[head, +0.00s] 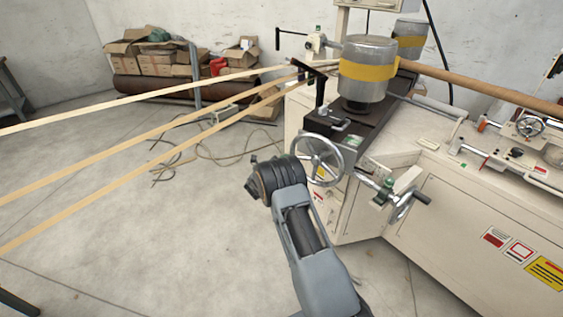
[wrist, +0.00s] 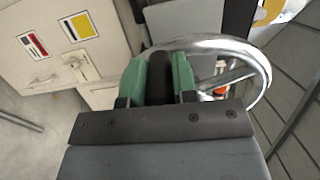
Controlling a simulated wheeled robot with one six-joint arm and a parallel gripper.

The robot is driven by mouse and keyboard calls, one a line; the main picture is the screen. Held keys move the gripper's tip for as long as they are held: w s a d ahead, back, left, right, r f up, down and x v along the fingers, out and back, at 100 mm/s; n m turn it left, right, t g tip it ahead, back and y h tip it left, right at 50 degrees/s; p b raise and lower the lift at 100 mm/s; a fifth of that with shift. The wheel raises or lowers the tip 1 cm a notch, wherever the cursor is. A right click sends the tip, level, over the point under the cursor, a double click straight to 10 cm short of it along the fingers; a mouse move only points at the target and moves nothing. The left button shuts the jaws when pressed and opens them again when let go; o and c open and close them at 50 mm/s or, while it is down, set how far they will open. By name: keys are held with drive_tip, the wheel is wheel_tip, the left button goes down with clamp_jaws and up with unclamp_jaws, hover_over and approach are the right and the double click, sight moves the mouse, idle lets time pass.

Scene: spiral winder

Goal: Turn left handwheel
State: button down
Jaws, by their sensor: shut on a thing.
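The left handwheel (head: 318,160) is a chrome spoked wheel on the front of the cream winding machine. In the wrist view its shiny rim (wrist: 262,68) curves behind and to the right of my gripper (wrist: 160,74). The green fingers are shut on the wheel's black handle (wrist: 160,66), one finger on each side of it. In the head view my arm reaches up to the wheel's left side, and its wrist hides the fingers and the handle. A second chrome handwheel (head: 402,202) with a black handle sits lower right, apart from my arm.
The machine's cream cabinet (head: 460,235) fills the right side. A steel drum with a yellow band (head: 366,70) stands above the wheel. Long tan strips (head: 130,145) run from the left to the machine. Cables lie on the floor; the floor at left is mostly open.

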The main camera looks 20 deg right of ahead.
idle(0.3)
drive_tip(key=c, duration=0.9)
unclamp_jaws()
drive_tip(key=shift+a, duration=0.1)
drive_tip(key=v, duration=1.3)
drive_tip(key=shift+s+a, duration=0.2)
drive_tip(key=shift+s, duration=0.05)
